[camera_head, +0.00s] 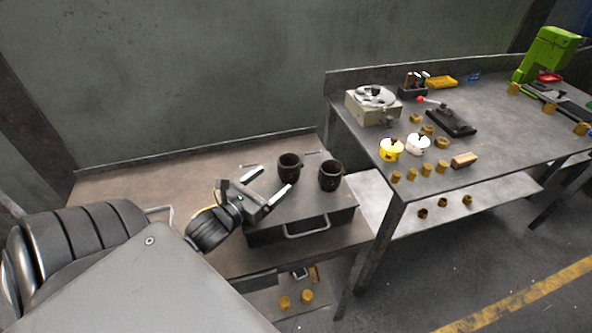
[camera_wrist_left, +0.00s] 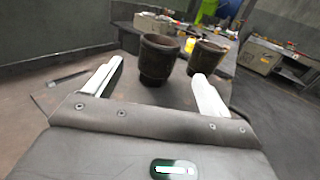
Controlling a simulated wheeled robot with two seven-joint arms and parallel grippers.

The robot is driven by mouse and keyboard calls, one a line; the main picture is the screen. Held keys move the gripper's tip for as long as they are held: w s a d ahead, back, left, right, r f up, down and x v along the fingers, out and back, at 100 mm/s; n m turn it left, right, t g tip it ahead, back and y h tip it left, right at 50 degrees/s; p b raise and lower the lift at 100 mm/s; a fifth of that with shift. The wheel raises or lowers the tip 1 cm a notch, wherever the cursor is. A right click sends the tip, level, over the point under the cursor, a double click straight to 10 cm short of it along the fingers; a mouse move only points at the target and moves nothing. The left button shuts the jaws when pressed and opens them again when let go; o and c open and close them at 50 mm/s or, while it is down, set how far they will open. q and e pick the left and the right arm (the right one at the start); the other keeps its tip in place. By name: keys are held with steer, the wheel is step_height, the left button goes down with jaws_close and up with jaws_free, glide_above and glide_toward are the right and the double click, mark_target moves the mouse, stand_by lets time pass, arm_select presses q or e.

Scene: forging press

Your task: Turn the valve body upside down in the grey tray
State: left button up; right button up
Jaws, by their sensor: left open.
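Two dark, hollow, cup-like bodies stand upright on a flat grey tray-like base (camera_head: 290,213) with a front handle. The left one (camera_head: 289,166) has its mouth up; the right one (camera_head: 330,176) stands apart from it. I cannot tell which is the valve body. My left gripper (camera_head: 267,184) is open and empty, its fingers pointing at the left body. In the left wrist view that body (camera_wrist_left: 158,58) shows ahead, between the two spread fingers, and the other body (camera_wrist_left: 206,60) is behind the right finger. My right gripper is not in view.
A bench (camera_head: 150,185) carries the base, with a wall behind. A second bench (camera_head: 480,120) at right holds a grey device (camera_head: 373,104), a yellow pot (camera_head: 391,149), a white pot (camera_head: 418,144), several brass pieces and a green press (camera_head: 546,55). The left bench's back-left area is clear.

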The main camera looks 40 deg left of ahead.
mark_target(296, 160)
arm_select(q)
steer(key=shift+w+a, duration=0.1)
steer(key=w+p, duration=0.1)
steer(key=w, duration=0.4)
steer(key=shift+w, duration=0.1)
steer(key=shift+w+r+p, duration=0.2)
steer(key=shift+w+p, duration=0.05)
steer(key=shift+p, duration=0.05)
steer(key=w+p, duration=0.1)
steer(key=w, duration=0.2)
steer(key=shift+w, duration=0.9)
steer(key=c, duration=1.3)
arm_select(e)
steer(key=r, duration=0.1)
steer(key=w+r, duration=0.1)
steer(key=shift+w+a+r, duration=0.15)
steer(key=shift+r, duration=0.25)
